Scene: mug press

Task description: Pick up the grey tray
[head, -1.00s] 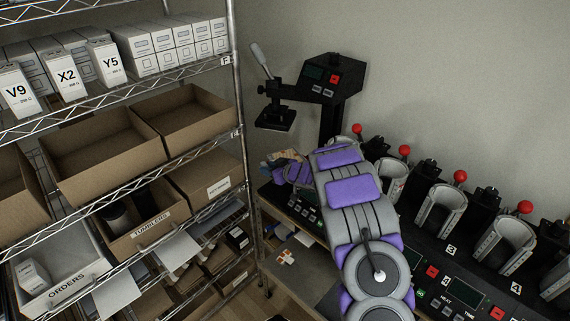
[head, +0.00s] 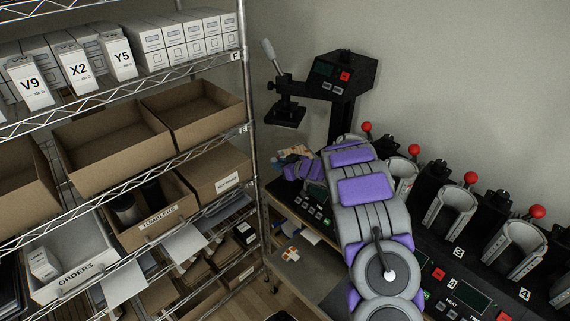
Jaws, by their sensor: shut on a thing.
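The light grey tray (head: 85,238), marked ORDERS, sits on the lower left of the wire shelf in the head view. A small white box stands inside it at its left end. My purple and grey arm reaches up and away from the bottom right, well to the right of the tray. My gripper (head: 309,170) is at the arm's far end, near the heat press, mostly hidden by my own arm. It appears shut on a small patterned item (head: 293,152). The fingertips and exact contact do not show clearly.
The wire shelf holds open cardboard boxes (head: 110,145), a TUMBLERS box (head: 158,217) and several white boxes (head: 195,35). A black heat press (head: 342,75) stands against the wall. A row of mug presses (head: 450,212) lines the right. Some floor shows at the bottom.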

